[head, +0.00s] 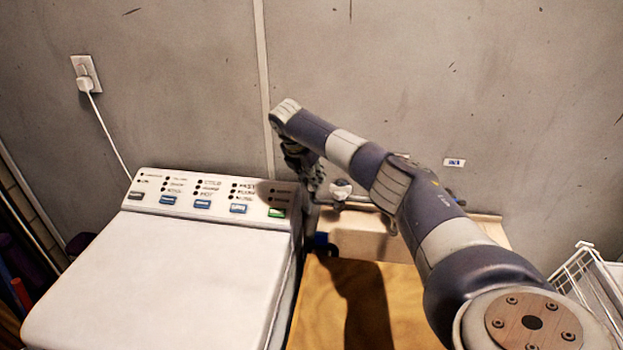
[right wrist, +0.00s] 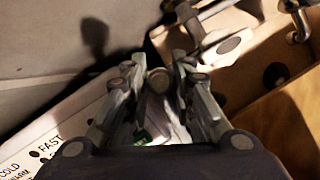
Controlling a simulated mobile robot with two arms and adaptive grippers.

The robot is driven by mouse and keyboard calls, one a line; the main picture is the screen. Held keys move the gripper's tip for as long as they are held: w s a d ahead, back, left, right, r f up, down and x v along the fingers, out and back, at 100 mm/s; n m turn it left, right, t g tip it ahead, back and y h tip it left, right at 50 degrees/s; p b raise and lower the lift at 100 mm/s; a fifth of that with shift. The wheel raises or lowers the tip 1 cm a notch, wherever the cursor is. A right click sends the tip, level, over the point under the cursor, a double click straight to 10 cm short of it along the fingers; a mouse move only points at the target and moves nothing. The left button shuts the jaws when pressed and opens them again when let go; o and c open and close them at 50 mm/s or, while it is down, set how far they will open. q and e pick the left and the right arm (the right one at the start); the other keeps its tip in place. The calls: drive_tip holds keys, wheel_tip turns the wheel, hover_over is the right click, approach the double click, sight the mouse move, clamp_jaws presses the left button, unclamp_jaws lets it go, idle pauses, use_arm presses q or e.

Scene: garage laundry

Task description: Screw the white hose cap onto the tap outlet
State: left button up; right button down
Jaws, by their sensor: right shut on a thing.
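My right gripper (head: 312,182) is at the wall behind the washing machine's right rear corner, just left of the metal tap (head: 341,190). In the right wrist view its fingers (right wrist: 158,88) are closed on a small round piece, which looks grey in the shade and appears to be the hose cap (right wrist: 158,80). The tap (right wrist: 215,25) shows at the top of that view, right of the fingers and apart from them. Which part is its outlet is hard to tell. In the head view the cap is hidden by the gripper. My left gripper is out of view.
The white washing machine (head: 160,270) with its button panel stands at left, close below the gripper. A pale ledge (head: 365,238) and wooden surface (head: 350,300) lie right of it. A blue part (head: 320,244) sits in the gap. A wire basket (head: 590,285) stands at right.

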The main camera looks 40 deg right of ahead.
drive_tip(key=shift+s+d+m+g, duration=0.15)
drive_tip(key=shift+m+g, duration=0.35)
drive_tip(key=shift+m, duration=0.7)
drive_tip(key=c, duration=1.3)
unclamp_jaws()
drive_tip(key=shift+d, duration=0.1)
drive_tip(key=shift+r, duration=0.1)
drive_tip(key=v, duration=1.1)
drive_tip(key=shift+a+r, duration=0.25)
drive_tip(key=shift+r, duration=0.1)
